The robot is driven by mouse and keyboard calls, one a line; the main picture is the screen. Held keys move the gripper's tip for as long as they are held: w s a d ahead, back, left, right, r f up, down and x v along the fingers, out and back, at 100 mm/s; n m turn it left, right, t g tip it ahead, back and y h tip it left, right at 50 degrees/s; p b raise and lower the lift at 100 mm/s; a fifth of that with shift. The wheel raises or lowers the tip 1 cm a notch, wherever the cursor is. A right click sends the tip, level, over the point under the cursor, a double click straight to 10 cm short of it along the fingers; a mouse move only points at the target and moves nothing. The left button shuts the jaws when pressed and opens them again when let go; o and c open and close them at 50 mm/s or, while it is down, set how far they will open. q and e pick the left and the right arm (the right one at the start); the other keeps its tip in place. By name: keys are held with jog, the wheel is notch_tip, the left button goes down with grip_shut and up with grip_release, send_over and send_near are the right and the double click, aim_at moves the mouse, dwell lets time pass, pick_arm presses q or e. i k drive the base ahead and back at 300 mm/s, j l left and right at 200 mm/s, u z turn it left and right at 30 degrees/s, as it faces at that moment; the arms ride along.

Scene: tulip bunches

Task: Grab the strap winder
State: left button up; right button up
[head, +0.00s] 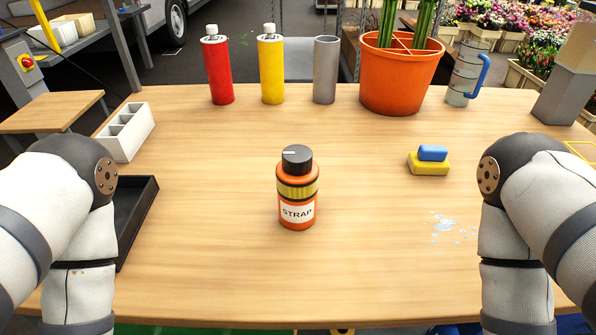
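The strap winder (296,190) stands upright near the middle of the wooden table. It is an orange cylinder with a black knob on top, a yellow band around its middle and a white label reading "STRAP". Nothing touches it. My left arm comes in at the left edge and my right arm at the right edge, both bent downward. Neither gripper shows in the head view; both are out of the frame below.
A red bottle (218,70), yellow bottle (271,70), grey cylinder (325,70), orange bucket (400,80) and measuring jug (467,72) line the back. A sponge (429,168) and water puddle (452,228) lie right. A white divided box (126,142) and black tray (143,205) lie left.

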aim_at(297, 195)
jog(key=k+j+z, duration=0.2)
jog(key=j, duration=0.15)
jog(key=k+j+z, duration=0.15)
jog(key=j, duration=0.2)
jog(key=k+j+z, duration=0.2)
jog(key=i, duration=0.35)
